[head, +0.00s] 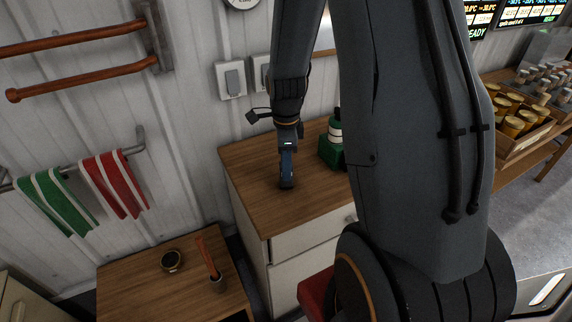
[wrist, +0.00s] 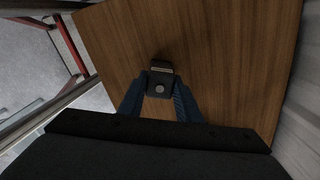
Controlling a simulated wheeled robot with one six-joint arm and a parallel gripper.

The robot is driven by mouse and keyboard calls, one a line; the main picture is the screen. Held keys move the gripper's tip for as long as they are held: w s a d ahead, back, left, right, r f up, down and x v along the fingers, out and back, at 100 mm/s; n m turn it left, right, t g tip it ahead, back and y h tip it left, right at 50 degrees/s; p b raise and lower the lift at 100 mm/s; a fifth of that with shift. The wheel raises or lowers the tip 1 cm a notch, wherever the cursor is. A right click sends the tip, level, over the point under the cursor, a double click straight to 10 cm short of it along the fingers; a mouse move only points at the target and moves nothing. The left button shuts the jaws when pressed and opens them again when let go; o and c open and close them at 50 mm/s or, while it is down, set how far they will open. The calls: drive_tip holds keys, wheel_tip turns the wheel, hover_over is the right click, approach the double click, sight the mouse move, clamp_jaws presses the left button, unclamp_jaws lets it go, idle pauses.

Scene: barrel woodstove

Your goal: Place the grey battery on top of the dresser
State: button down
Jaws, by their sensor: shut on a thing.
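The grey battery (wrist: 161,78) shows as a small dark block with a lighter round spot, between the blue fingers of my gripper (wrist: 160,92) in the wrist view. The fingers are shut on its sides. The dresser (head: 252,195) has a brown wooden top and pale drawers; its top also fills much of the wrist view (wrist: 225,50). In the head view my gripper (head: 287,178) points down over the left part of the dresser top. The battery is mostly hidden by the fingers there. I cannot tell whether it touches the wood.
The dresser's front left top is clear.

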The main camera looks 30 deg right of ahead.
drive_tip(key=shift+f, duration=0.1)
drive_tip(key=c, duration=1.3)
unclamp_jaws()
wheel_tip(320, 180, up, 11)
drive_tip(key=b, duration=0.3)
drive_tip(key=s+a+f+n, duration=0.1)
drive_tip(key=s+a+n, duration=0.2)
drive_tip(key=n, duration=0.4)
drive_tip(key=s+a+f+n+t, duration=0.1)
drive_tip(key=s+a+n, duration=0.2)
drive_tip(key=n, duration=0.5)
drive_tip(key=s+a+f+n, duration=0.1)
drive_tip(key=s+a+n, duration=0.2)
drive_tip(key=n, duration=0.4)
drive_tip(key=shift+s+a+f+n+t, duration=0.3)
drive_tip(key=shift+s+a+t, duration=0.1)
drive_tip(key=shift+s, duration=0.1)
